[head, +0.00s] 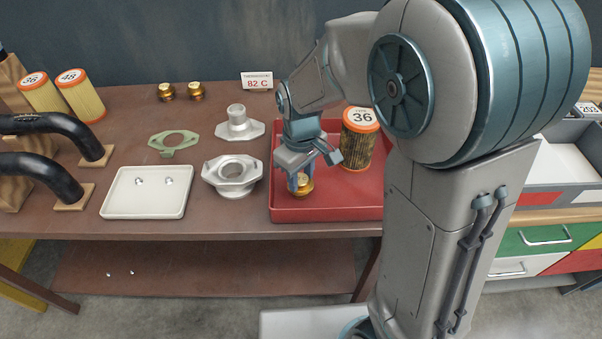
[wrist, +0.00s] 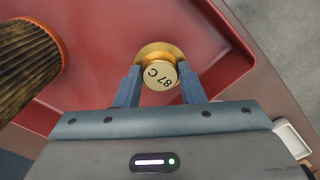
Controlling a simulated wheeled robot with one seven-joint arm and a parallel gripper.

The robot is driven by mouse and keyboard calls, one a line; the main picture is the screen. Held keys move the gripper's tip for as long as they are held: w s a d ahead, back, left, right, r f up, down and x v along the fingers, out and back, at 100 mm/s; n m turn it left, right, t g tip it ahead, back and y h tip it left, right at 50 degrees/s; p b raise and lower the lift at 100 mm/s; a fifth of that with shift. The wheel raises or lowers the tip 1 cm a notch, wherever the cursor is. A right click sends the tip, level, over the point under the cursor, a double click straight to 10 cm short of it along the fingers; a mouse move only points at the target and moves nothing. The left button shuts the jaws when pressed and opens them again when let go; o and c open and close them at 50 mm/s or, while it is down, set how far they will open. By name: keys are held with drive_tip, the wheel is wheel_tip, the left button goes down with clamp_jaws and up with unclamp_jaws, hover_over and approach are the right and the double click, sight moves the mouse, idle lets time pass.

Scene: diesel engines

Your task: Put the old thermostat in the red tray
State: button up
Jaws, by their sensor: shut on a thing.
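The old thermostat is a brass piece marked "87 C" (wrist: 160,72), between my fingers in the wrist view; it also shows in the head view (head: 303,186). My gripper (wrist: 160,88) is shut on it. In the head view my gripper (head: 303,180) is low over the front left part of the red tray (head: 310,213), with the thermostat at or very near the tray floor. I cannot tell whether it touches. A used filter marked 36 (head: 358,145) stands in the tray to the right of my gripper.
Two brass thermostats (head: 181,91) stand at the back by an "82 C" card (head: 257,81). A metal housing (head: 233,174), a cover (head: 239,124), a green gasket (head: 173,142) and a white tray with two bolts (head: 146,207) lie left of the red tray. Black hoses (head: 45,178) and clean filters (head: 80,95) are farther left.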

sight(301, 179)
drive_tip(key=shift+f, duration=0.1)
drive_tip(key=o, duration=1)
wheel_tip(301, 179, up, 12)
drive_tip(key=s+d+f+m+t, duration=0.2)
drive_tip(key=s+d+m, duration=0.6)
drive_tip(key=s+d, duration=0.4)
drive_tip(key=shift+f+m+t+p, duration=0.25)
drive_tip(key=shift+m+t+p, duration=0.05)
drive_tip(key=shift+m+t, duration=0.1)
